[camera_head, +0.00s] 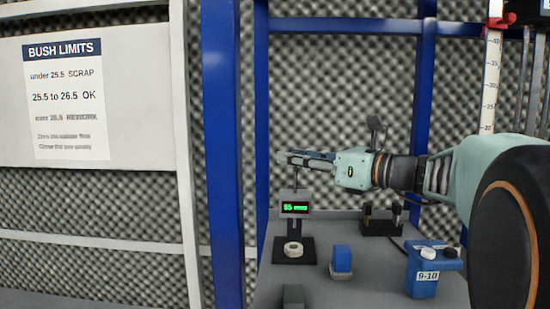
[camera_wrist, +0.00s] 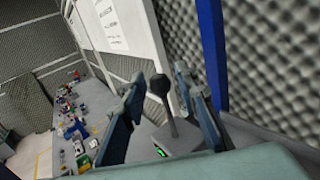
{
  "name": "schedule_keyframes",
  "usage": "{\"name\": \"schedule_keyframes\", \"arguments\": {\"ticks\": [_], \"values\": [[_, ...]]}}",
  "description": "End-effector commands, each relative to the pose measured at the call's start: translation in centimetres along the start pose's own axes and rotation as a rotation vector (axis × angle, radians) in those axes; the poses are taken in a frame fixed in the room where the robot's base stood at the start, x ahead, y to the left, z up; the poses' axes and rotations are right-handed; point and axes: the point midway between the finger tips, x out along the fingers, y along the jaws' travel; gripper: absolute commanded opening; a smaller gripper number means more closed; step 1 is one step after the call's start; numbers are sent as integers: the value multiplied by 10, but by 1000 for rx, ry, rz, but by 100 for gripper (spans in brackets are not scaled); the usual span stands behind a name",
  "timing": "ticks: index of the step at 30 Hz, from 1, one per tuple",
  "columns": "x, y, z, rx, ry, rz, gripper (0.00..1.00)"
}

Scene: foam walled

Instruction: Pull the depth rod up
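The depth rod (camera_wrist: 171,122) is a thin upright grey rod with a dark ball knob (camera_wrist: 160,84) on top, seen in the wrist view. In the head view the depth gauge has a small box with a green lit display (camera_head: 295,208) on a dark stand, and the rod (camera_head: 295,179) rises above it. My gripper (camera_head: 291,158) reaches in level from the right at the rod's top. In the wrist view my gripper (camera_wrist: 158,88) is open, with the knob between its fingers and a gap on either side. The knob is largely hidden by the fingers in the head view.
A pale ring-shaped bush (camera_head: 293,249) sits on the stand's base. A blue block (camera_head: 341,259), a blue box marked 9-10 (camera_head: 422,270) and a dark rack (camera_head: 381,222) stand on the grey bench (camera_head: 375,290). Blue posts (camera_head: 222,150) rise at the left.

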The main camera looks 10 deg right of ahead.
Motion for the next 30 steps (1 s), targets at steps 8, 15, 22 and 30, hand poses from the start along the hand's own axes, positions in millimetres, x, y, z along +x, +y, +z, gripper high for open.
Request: {"name": "schedule_keyframes", "arguments": {"ticks": [8,15,22,30], "values": [[0,0,0,0,0,0,35],[-24,-1,1,0,-2,-4,35],[-61,-1,0,0,0,-3,35],[-76,0,0,0,0,0,35]]}}
